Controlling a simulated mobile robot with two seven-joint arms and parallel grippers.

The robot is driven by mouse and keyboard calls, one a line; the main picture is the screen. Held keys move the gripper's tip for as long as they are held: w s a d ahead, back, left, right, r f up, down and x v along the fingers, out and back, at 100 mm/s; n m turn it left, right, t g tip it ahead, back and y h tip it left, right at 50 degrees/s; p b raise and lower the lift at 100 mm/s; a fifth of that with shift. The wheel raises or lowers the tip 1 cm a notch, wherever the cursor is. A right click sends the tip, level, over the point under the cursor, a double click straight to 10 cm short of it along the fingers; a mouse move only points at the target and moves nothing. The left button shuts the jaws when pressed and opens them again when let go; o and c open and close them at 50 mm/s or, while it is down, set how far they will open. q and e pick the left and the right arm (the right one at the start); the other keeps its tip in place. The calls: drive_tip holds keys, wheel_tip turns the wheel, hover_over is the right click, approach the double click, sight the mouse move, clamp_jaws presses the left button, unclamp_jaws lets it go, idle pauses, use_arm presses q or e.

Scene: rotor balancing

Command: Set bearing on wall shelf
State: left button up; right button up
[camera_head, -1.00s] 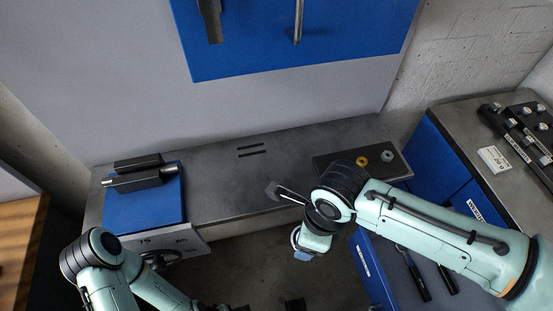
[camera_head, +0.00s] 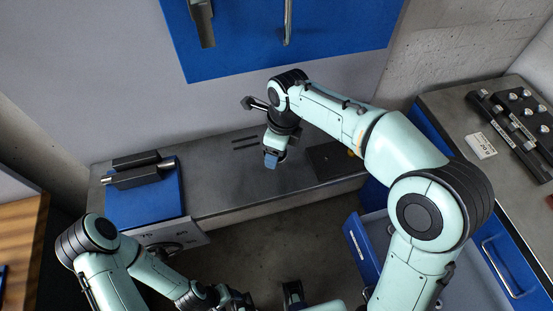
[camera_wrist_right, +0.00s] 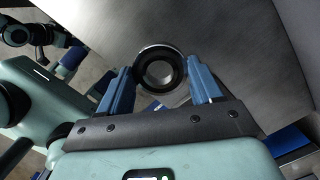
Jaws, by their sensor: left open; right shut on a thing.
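The bearing (camera_wrist_right: 141,76), a dark ring with a bright metal rim, is held between the two blue fingers of my right gripper (camera_wrist_right: 160,88) in the right wrist view. In the head view my right gripper (camera_head: 271,160) hangs over the grey metal wall shelf (camera_head: 222,178); the bearing cannot be made out there. I cannot tell how high above the shelf it is. My left gripper (camera_head: 264,299) is at the bottom edge of the head view, open and partly cut off, away from the shelf.
A dark plate (camera_head: 328,165) lies right of my right gripper, partly hidden by my arm. An open blue drawer (camera_head: 357,246) and a bench with a white label block (camera_head: 480,146) are right.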

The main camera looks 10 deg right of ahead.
sight(277, 170)
drive_tip(key=shift+s+f, duration=0.2)
drive_tip(key=shift+f, duration=0.75)
wheel_tip(277, 170, down, 5)
drive_tip(key=shift+w+r+b, duration=0.1)
drive_tip(key=shift+w+b, duration=0.05)
drive_tip(key=shift+b, duration=0.2)
drive_tip(key=o, duration=1.2)
drive_tip(key=shift+f, duration=0.2)
drive_tip(key=shift+r, duration=0.3)
drive_tip(key=r, duration=0.4)
drive_tip(key=r+p, duration=0.1)
drive_tip(key=r, duration=0.2)
drive_tip(key=shift+s+d+r, duration=0.1)
drive_tip(key=shift+s+d, duration=0.15)
drive_tip(key=shift+d, duration=0.15)
